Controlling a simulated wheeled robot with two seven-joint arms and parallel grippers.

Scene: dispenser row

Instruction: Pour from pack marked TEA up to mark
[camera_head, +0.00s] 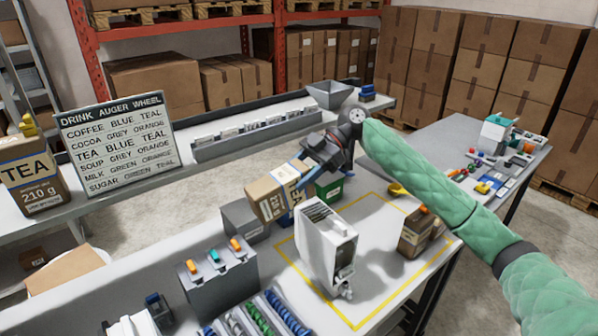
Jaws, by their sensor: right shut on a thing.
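A brown pack marked TEA, 210 g (32,178), with a yellow top, stands at the far left. My right gripper (310,172) is shut on another brown pack (268,198) with a pale label; it is tilted steeply, its print too small and turned to read. The held pack is left of and above a white dispenser (328,245) on the bench inside a yellow outline. Its fill mark cannot be made out. A sign (118,143) headed DRINK AUGER WHEEL lists TEA BLUE TEAL. My left gripper is not in view.
A brown pack with an orange top (415,232) stands right of the dispenser. A green box (329,189) is behind it. A grey box with coloured levers (217,281) and coloured augers (262,314) are front left. Small parts lie on the right table (440,140).

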